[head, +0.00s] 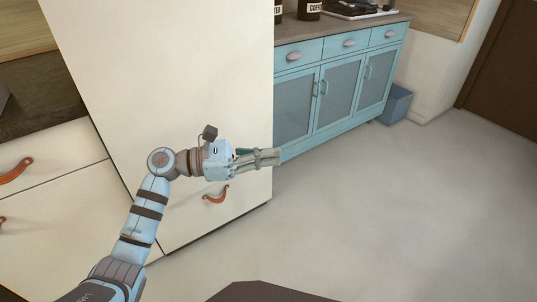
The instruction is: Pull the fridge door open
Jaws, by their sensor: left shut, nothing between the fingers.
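The tall cream-white front (165,75), which looks like the fridge, stands left of centre in the head view. An orange-brown leather pull (216,193) is fixed low on it, just below my left gripper. My left gripper (277,157) is shut and empty. It points right across the white front, its fingertips at the front's right edge in the picture. I cannot tell whether the fingers touch that edge. The arm and gripper hide part of the lower front. No clear opening of the door shows. My right gripper is not in view.
Cream drawers with leather pulls (15,171) stand at the left under a dark counter (45,95). A blue cabinet (338,85) with canisters (309,10) on top is behind to the right. A blue bin (395,104) stands beside it. The grey floor (400,210) at right is clear.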

